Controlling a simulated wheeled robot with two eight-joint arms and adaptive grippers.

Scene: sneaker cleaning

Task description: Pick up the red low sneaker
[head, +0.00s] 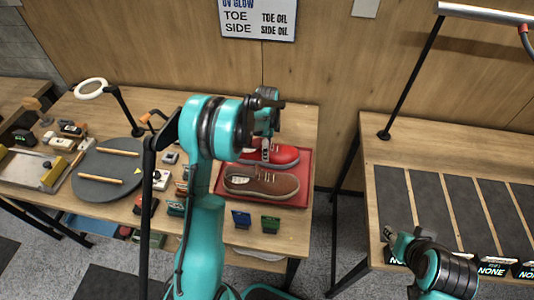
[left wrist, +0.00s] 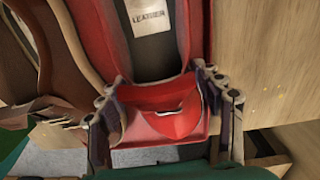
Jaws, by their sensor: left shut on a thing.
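The red low sneaker (head: 287,155) sits at the back of a red tray (head: 303,196) on the left table. Its heel and inside, with a "LEATHER" label, fill the middle of the left wrist view (left wrist: 155,65). My left gripper (head: 266,152) reaches down over it. In the left wrist view the two fingers (left wrist: 165,122) stand on either side of the heel, shut on it. The arm hides part of the shoe in the head view. My right gripper (head: 392,240) is at the lower right by the other table, and its jaws are unclear.
A brown sneaker (head: 262,183) lies in front in the same tray, close beside the red one. A blue box (head: 241,219) and a green box (head: 270,224) stand before the tray. A round grey mat (head: 103,170) lies left. Dark strips (head: 446,210) cover the right table.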

